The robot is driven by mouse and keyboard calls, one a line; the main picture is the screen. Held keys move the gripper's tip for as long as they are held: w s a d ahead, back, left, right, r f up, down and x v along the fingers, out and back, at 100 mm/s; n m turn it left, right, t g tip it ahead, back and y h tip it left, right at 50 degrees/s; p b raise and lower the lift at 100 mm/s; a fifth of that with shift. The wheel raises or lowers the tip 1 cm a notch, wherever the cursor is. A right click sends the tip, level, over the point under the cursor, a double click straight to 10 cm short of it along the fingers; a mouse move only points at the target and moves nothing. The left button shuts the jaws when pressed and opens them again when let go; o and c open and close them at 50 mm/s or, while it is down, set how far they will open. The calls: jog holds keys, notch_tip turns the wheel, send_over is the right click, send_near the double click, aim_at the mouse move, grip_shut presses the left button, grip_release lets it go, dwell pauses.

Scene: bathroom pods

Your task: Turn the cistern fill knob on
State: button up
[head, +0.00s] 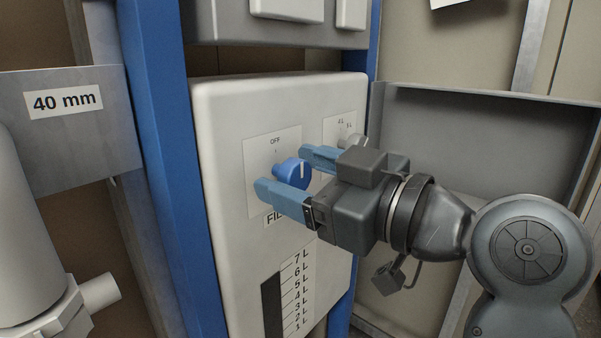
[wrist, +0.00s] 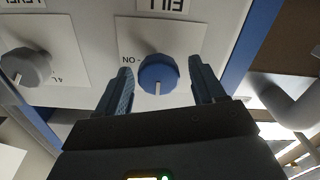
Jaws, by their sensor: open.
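The blue cistern fill knob (head: 290,173) sits on a white plate marked OFF above it, on the front of the white cistern (head: 224,160). In the wrist view, which is upside down, the fill knob (wrist: 158,73) has its white pointer towards the picture's bottom, the OFF side. The ON mark is at its left there. My gripper (head: 283,169) is open, with one blue finger on each side of the knob. In the wrist view, gaps show between the knob and both fingers of my gripper (wrist: 162,68). Contact cannot be seen.
A grey level knob (head: 352,141) is close beyond the far finger; it also shows in the wrist view (wrist: 26,66). A litre scale (head: 297,290) is below. Blue posts (head: 160,130) flank the cistern. A white pipe (head: 30,220) stands left.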

jog(key=c, duration=1)
jog(key=shift+m, duration=0.3)
jog(key=m+p, duration=0.3)
jog(key=shift+d+r+m, duration=0.15)
jog(key=shift+r+m, duration=0.05)
jog(key=shift+m, duration=0.1)
jog(key=m+p, duration=0.4)
jog(key=m, duration=0.1)
jog(key=shift+w+r, duration=0.1)
jog(key=shift+w, duration=0.05)
jog(key=m+p, duration=0.5)
jog(key=shift+w+d+m, duration=0.1)
jog(key=shift+d+m, duration=0.05)
jog(key=shift+m, duration=0.25)
jog(key=shift+f+m+p, duration=0.2)
jog(key=shift+m+p, duration=1)
jog(key=shift+m, duration=0.3)
